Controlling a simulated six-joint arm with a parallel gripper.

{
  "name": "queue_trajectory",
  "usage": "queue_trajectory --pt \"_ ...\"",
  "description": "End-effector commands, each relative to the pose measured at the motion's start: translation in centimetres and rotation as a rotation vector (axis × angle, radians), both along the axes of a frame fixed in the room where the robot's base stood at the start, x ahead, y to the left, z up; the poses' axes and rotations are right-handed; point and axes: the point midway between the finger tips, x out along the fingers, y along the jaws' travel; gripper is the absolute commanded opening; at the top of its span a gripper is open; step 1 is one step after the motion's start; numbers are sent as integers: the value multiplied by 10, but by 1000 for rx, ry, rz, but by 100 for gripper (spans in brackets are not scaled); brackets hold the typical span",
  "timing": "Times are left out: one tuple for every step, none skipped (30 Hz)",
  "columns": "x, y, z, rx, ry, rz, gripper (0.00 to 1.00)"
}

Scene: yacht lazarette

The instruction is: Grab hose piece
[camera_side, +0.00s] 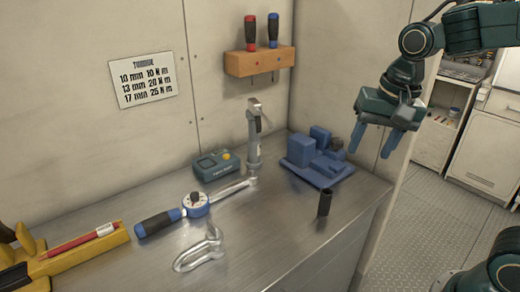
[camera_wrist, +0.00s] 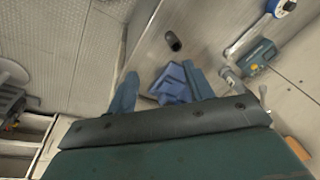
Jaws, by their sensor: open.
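The hose piece (camera_side: 325,203) is a short black tube standing upright on the metal bench, near its front right edge. In the wrist view the hose piece (camera_wrist: 173,41) shows as a small dark tube beyond the fingertips. My gripper (camera_side: 371,146) is open and empty, above and to the right of the hose piece, well apart from it. In the wrist view the two fingers of my gripper (camera_wrist: 165,82) are spread, with a blue vise partly between and behind them.
The blue vise (camera_side: 313,160) sits behind the hose piece. A torque wrench (camera_side: 196,204), green-blue box (camera_side: 215,166), faucet-like metal post (camera_side: 254,135), shackle (camera_side: 200,250) and yellow holder (camera_side: 75,256) are on the bench (camera_side: 270,225). A wooden screwdriver rack (camera_side: 258,62) hangs on the wall.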

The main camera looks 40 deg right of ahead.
Motion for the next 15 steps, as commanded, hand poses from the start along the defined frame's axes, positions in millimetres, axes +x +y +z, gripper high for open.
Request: queue_trajectory --pt "9 1 -5 9 24 -47 52" --pt "15 1 -7 14 36 -80 52" --pt "21 1 -10 22 52 -123 52" --pt "27 2 -13 26 64 -156 52" --pt "31 2 -16 30 78 -187 52" --pt "38 2 -19 35 94 -230 52" --pt "43 2 -22 39 105 -262 52" --pt "47 3 -25 41 117 -293 52" --pt "53 3 -30 45 131 -334 52" --pt "58 3 -33 47 141 -363 52" --pt "61 4 -35 49 150 -389 52" --pt "66 4 -39 50 161 -422 52" --pt "69 4 -41 50 169 -443 52" --pt "71 4 -44 51 177 -464 52" --pt "74 5 -46 52 183 -487 52"
